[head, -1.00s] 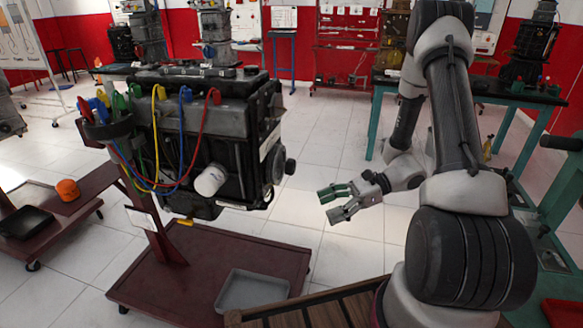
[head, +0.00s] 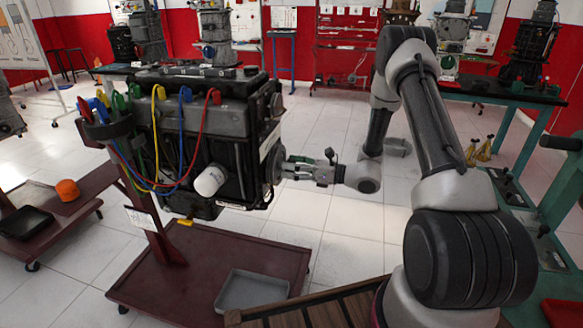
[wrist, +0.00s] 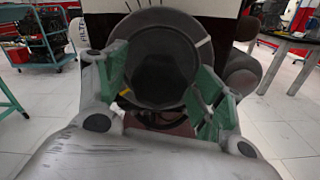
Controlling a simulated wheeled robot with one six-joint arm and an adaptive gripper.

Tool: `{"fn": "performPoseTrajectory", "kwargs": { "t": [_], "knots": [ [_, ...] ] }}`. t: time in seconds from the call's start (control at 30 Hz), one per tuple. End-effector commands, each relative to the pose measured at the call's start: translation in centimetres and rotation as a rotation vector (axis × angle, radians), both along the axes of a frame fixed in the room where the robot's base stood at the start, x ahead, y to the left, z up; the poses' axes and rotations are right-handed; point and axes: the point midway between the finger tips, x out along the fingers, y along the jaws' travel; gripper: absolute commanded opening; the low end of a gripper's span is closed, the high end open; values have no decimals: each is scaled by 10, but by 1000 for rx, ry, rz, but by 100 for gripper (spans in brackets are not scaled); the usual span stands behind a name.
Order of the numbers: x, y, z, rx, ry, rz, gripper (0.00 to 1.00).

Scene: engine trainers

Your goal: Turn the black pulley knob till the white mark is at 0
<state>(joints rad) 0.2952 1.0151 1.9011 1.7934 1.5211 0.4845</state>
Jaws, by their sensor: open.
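The black pulley knob (wrist: 162,62) fills the middle of the wrist view as a dark round face. In the head view the knob (head: 275,164) is on the right end of the engine (head: 205,130), partly hidden by my fingers. My gripper (wrist: 160,82) is open, with one green-padded finger at each side of the knob. In the head view my gripper (head: 292,168) reaches the knob from the right. I cannot tell whether the pads touch it.
The engine stands on a dark red trolley (head: 190,275) with a grey tray (head: 252,290). A white cylindrical filter (head: 210,180) and coloured cables (head: 185,150) are on its near side. A teal-legged bench (head: 500,98) stands at the right. The floor between is clear.

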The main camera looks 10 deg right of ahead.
Motion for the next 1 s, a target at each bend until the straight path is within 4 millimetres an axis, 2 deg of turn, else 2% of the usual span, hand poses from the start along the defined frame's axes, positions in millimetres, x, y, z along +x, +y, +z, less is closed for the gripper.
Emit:
{"fn": "performPoseTrajectory", "kwargs": {
  "t": [0.27,0.37,0.53,1.0],
  "knots": [
    [2,2,0,0,0,-1,68],
    [2,2,0,0,0,-1,54],
    [2,2,0,-1,1,-1,23],
    [1,2,0,-49,-82,-1,22]
  ]
}}
